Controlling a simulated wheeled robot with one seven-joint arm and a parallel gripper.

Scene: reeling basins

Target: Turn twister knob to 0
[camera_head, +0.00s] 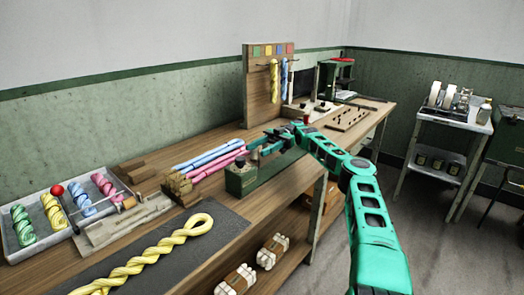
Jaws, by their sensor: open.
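A green box-shaped machine (283,166), which looks like the twister, sits at the front edge of the wooden bench. A small dark knob (240,162) stands on top of its near left end. No scale or pointer on the knob can be read at this size. My teal arm reaches in from the lower right. My gripper (258,147) is open above the machine, a little up and to the right of the knob, and appears apart from it. Nothing shows between its fingers. Part of the machine's far end is hidden behind my arm.
Blue and pink skeins (212,155) lie just left of the machine beside stacked wooden blocks (181,188). A yellow twisted skein (140,262) lies on a dark mat (222,225). A tray (12,240) of skeins stands far left. A pegboard (258,90) rises behind.

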